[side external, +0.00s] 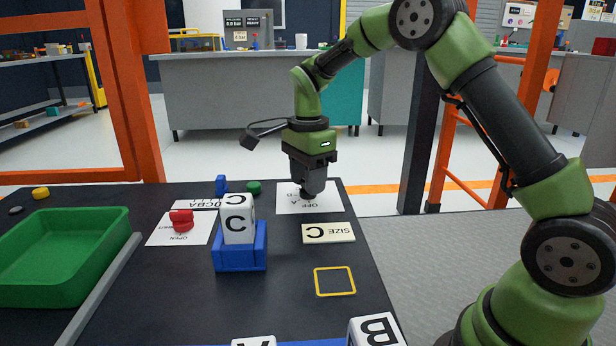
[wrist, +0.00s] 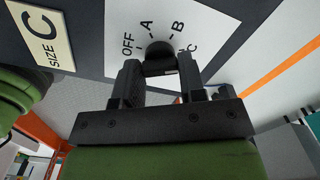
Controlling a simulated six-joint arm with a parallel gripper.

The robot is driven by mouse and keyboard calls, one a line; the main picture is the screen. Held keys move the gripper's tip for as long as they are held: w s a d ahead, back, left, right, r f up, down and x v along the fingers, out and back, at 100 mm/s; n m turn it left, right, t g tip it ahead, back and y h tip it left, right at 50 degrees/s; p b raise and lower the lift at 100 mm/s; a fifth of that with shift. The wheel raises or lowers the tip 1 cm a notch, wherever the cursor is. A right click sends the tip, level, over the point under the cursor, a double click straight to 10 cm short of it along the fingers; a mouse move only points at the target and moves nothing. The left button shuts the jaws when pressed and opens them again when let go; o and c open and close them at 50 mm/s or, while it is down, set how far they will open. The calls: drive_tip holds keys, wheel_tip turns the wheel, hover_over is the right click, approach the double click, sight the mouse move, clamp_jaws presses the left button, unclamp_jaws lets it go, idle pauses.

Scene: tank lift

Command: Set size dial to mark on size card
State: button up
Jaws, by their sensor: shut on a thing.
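The size dial is a dark round knob (wrist: 159,50) on a white plate (wrist: 110,40) marked OFF, A, B and C in the wrist view. In the side view the plate (side external: 328,204) lies at the back right of the dark table, with the knob mostly hidden under my gripper. My gripper (side external: 307,192) points straight down and is shut on the knob, one finger on each side in the wrist view (wrist: 160,72). I cannot tell which mark the knob points to. The size card (side external: 328,232) reads SIZE C and also shows in the wrist view (wrist: 42,32).
A white block marked C (side external: 239,222) stands in a blue holder (side external: 240,258). A red handle (side external: 182,219) sits on a plate marked OPEN. A green tray (side external: 62,255) is at left. A yellow square outline (side external: 334,281) is empty. More lettered blocks (side external: 376,332) are at the front.

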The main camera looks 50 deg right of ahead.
drive_tip(key=o, duration=0.9)
drive_tip(key=shift+r, duration=0.1)
wheel_tip(320, 180, up, 10)
drive_tip(key=shift+f, duration=0.1)
drive_tip(key=s+a+r+n+t, duration=0.2)
drive_tip(key=s+r+n, duration=0.1)
drive_tip(key=s+n, duration=0.15)
drive_tip(key=s+a+r+n+t, duration=0.2)
drive_tip(key=s+a+r+n, duration=0.15)
drive_tip(key=s, duration=0.25)
drive_tip(key=s+f+n+t, duration=0.1)
drive_tip(key=s+n, duration=0.2)
drive_tip(key=s, duration=0.1)
drive_tip(key=s+a+f+n+t+y, duration=0.1)
drive_tip(key=s+n, duration=0.2)
drive_tip(key=s+f+n+t+y, duration=0.1)
drive_tip(key=s+f+n, duration=0.1)
drive_tip(key=s+n, duration=0.1)
drive_tip(key=shift+s+a+f, duration=0.1)
drive_tip(key=shift+s+a, duration=0.3)
drive_tip(key=shift+s, duration=0.4)
